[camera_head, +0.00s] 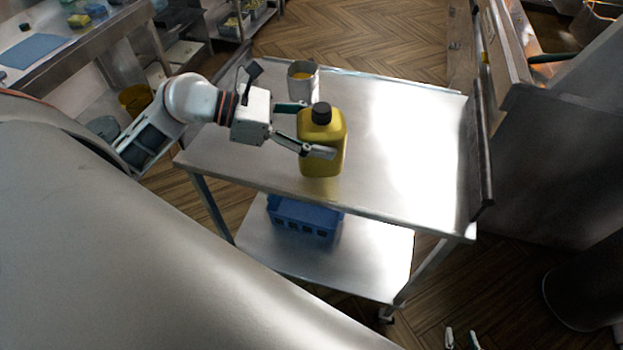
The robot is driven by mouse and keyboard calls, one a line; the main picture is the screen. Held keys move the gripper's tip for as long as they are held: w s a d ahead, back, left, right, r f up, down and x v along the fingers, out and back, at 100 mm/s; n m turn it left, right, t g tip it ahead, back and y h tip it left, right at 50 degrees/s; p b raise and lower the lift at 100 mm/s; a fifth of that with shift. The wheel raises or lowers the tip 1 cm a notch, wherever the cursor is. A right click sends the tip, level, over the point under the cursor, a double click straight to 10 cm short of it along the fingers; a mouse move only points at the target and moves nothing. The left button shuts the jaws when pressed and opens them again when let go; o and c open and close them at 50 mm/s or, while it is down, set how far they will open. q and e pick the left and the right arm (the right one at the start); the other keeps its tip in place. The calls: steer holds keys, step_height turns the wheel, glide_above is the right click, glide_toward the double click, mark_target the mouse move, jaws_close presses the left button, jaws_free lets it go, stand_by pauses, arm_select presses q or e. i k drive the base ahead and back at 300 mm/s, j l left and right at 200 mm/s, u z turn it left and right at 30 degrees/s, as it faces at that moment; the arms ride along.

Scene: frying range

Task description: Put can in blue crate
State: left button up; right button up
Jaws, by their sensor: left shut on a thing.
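The can, a yellow jug with a black cap (336,130), is upright at the front part of the steel cart's top. My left gripper (314,130) reaches in from the left and is shut on its body, one finger across the front and the other at the back left. I cannot tell whether its base touches the cart top. The blue crate (305,220) sits on the cart's lower shelf, partly under the top's front edge. My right gripper (461,340) shows only as two fingertips, apart and empty, at the bottom edge above the floor.
The top's right side is clear. The lower shelf (370,262) is bare right of the crate. Steel kitchen units (560,130) stand close on the right.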

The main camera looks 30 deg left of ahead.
mark_target(310, 212)
steer(key=k+j+z, duration=0.2)
steer(key=k+j, duration=0.25)
steer(key=k+j+z, duration=0.1)
steer(key=j, duration=0.3)
steer(key=k+j, duration=0.25)
steer(key=j, duration=0.15)
steer(key=k+j+z, duration=0.1)
steer(key=j, duration=0.25)
steer(key=j+z, duration=0.1)
steer(key=j, duration=0.25)
steer(key=k+j+z, duration=0.1)
steer(key=j, duration=0.25)
steer(key=k+j+z, duration=0.1)
steer(key=j, duration=0.25)
steer(key=k, duration=0.1)
